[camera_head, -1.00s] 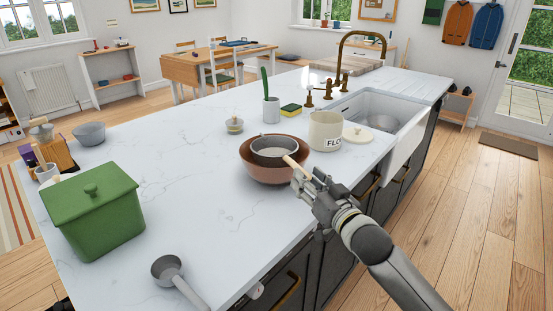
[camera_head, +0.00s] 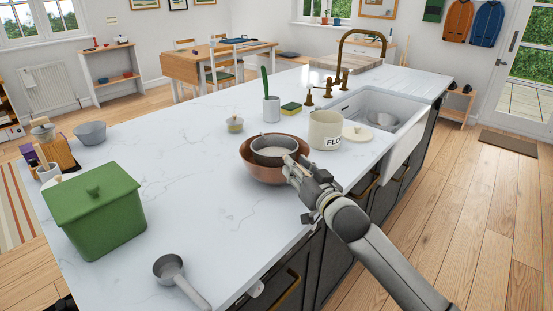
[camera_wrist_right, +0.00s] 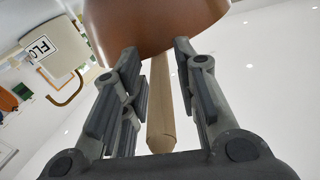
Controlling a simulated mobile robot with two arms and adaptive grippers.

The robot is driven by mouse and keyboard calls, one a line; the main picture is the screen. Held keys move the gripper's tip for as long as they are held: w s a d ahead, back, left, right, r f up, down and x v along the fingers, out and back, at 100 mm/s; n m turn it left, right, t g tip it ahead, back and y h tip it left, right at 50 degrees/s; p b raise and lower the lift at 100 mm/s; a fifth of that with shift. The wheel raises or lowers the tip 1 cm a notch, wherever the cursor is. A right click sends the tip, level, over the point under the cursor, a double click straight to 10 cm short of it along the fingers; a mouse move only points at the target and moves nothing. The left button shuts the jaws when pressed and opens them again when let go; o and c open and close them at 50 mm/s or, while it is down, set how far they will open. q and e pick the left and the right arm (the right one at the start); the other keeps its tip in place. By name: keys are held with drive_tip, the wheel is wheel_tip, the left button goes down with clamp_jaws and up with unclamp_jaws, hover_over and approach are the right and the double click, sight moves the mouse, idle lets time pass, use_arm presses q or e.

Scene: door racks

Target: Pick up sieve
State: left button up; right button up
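The sieve (camera_head: 273,151), a grey round basket with a wooden handle, sits in a brown bowl (camera_head: 249,166) on the white counter. Its handle (camera_wrist_right: 160,105) points down in the right wrist view, between the two fingers of my right gripper (camera_wrist_right: 157,85). The fingers are apart, with a visible gap on each side of the handle. In the head view my right gripper (camera_head: 293,170) is at the bowl's near right rim and hides most of the handle.
A flour canister (camera_head: 325,130) stands close behind the bowl, with a round lid (camera_head: 357,134) beside it. A green lidded box (camera_head: 95,210) and a grey ladle (camera_head: 168,268) are at the left. The counter between them and the bowl is clear.

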clamp_jaws()
drive_tip(key=shift+r, duration=0.1)
